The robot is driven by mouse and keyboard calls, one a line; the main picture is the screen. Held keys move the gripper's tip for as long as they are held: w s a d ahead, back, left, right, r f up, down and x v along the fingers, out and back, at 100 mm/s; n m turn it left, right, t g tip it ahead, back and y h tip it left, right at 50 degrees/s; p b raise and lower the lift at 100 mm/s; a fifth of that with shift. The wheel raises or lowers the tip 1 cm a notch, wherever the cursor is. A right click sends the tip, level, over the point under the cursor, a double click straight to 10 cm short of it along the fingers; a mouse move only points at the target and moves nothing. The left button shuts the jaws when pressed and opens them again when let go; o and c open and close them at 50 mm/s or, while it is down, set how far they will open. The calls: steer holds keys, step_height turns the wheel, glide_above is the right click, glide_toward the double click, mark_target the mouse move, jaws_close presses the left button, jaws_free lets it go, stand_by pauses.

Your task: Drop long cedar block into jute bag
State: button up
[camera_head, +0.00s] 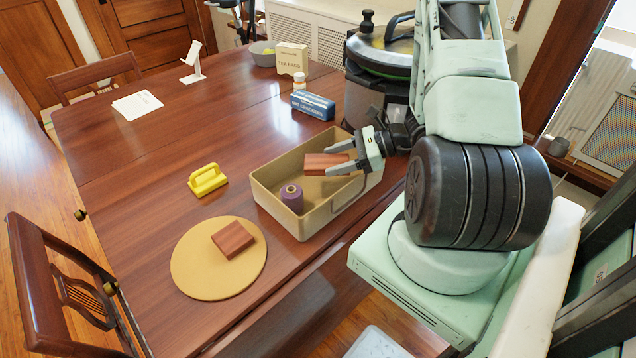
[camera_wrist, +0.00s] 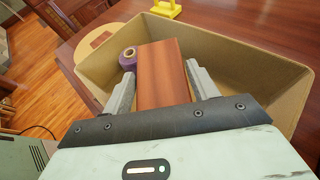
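A long reddish-brown wooden block (camera_head: 318,163) is between the fingers of my gripper (camera_head: 337,157). The block is over the inside of a tan, open-topped, box-like container (camera_head: 272,207), the only bag-like thing I see. Its wall also shows in the wrist view (camera_wrist: 230,45). A purple spool (camera_head: 292,198) stands inside the container, near the block's far end. I cannot tell whether the block touches the container's floor.
A shorter reddish block (camera_head: 233,239) lies on a round tan board (camera_head: 197,278). A yellow handled tool (camera_head: 207,180) lies behind it.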

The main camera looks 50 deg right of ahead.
steer(key=o, duration=0.3)
steer(key=b+v, duration=0.1)
steer(key=v, duration=1.6)
steer(key=shift+d+r+b, duration=0.15)
steer(key=shift+d+b, duration=0.05)
steer(key=shift+b, duration=0.1)
